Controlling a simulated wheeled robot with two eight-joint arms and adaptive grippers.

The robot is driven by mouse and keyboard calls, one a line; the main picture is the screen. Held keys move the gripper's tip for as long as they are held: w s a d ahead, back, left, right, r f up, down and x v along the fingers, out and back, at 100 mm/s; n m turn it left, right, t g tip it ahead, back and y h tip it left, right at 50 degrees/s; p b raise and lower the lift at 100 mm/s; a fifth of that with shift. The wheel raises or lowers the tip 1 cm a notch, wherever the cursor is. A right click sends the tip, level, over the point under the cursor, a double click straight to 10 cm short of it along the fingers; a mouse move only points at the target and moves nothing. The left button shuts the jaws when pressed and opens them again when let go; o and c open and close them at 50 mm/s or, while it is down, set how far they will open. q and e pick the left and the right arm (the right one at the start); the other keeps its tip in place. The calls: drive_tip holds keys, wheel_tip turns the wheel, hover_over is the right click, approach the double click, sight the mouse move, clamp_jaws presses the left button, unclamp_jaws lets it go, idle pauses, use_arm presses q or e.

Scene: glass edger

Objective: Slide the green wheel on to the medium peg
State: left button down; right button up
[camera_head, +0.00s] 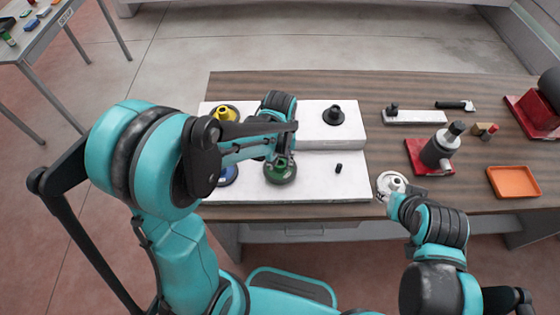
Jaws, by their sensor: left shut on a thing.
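The green wheel (281,173) is at the front middle of the white board (330,189). My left gripper (281,158) is shut on its top from above. The wheel is low over the board; I cannot tell whether it touches it or whether a peg is inside it. A short black peg (338,168) stands bare on the board to the right of the green wheel. I cannot tell which peg is the medium one. My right gripper (402,197) is at the table's front edge, beside a white round part (391,184); its fingers are not clear.
A yellow wheel (226,112) and a black wheel (333,115) are at the board's raised back. A blue wheel (228,175) is at the front left, partly behind my arm. On the right are a red-based machine (437,152) and an orange tray (514,182).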

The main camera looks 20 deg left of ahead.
use_arm(q)
drive_tip(key=shift+f+b, duration=0.35)
drive_tip(key=shift+f, duration=0.15)
drive_tip(key=c, duration=1)
unclamp_jaws()
drive_tip(key=shift+r, duration=0.1)
wheel_tip(320, 180, up, 12)
drive_tip(key=shift+f, duration=0.1)
drive_tip(key=shift+s, duration=0.1)
drive_tip(key=s+a+f+m+t+b, duration=0.1)
drive_tip(key=s+f+t+b, duration=0.1)
drive_tip(key=s, duration=0.1)
drive_tip(key=s+a+f+m+t+b, duration=0.1)
drive_tip(key=s+a+t+b, duration=0.1)
drive_tip(key=s, duration=0.1)
drive_tip(key=s+a+f+t+b, duration=0.1)
drive_tip(key=s+f+t+b, duration=0.1)
drive_tip(key=s+t, duration=0.1)
drive_tip(key=shift+s+a+f+m, duration=0.3)
drive_tip(key=shift+s+a+m, duration=0.1)
drive_tip(key=shift+s, duration=0.15)
